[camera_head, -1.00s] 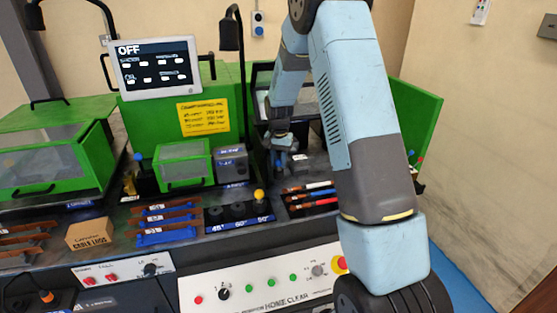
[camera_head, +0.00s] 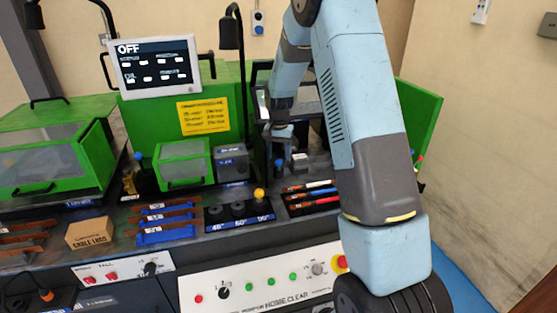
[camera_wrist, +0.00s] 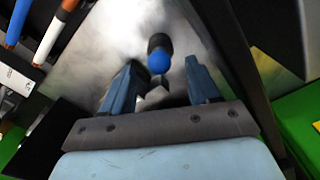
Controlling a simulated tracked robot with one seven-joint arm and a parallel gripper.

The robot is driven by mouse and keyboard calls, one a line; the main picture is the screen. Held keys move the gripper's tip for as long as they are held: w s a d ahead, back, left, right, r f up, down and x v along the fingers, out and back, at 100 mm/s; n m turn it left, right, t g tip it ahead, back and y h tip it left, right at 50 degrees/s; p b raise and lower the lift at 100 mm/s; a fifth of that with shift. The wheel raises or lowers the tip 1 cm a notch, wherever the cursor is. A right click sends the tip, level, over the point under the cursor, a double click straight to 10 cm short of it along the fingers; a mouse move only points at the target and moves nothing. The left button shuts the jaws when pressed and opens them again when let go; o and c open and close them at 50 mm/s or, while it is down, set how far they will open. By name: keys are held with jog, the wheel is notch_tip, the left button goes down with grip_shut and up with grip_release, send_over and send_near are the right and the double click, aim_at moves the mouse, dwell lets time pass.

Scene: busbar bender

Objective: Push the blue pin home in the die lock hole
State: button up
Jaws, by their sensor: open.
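The blue pin shows its round blue head (camera_wrist: 159,61) above a dark collar in the wrist view. In the head view the pin (camera_head: 278,163) is a small blue spot on the bender's bed, just below my gripper (camera_head: 279,133). In the wrist view my gripper (camera_wrist: 161,70) is open, with one finger on each side of the pin head and visible gaps between. I cannot tell whether the fingers are level with the head or above it. The die lock hole and the pin's depth are hidden.
A tray (camera_head: 290,199) of colored-handled tools lies in front of the bed. A die rack (camera_head: 240,223) with a yellow knob stands left of it. A grey box (camera_head: 231,160) and a green clear-sided guard (camera_head: 183,164) stand left of the pin. The screen (camera_head: 157,67) reads OFF.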

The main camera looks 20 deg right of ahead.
notch_tip(320, 180, up, 11)
jog(key=shift+f, duration=0.2)
dwell(0.4)
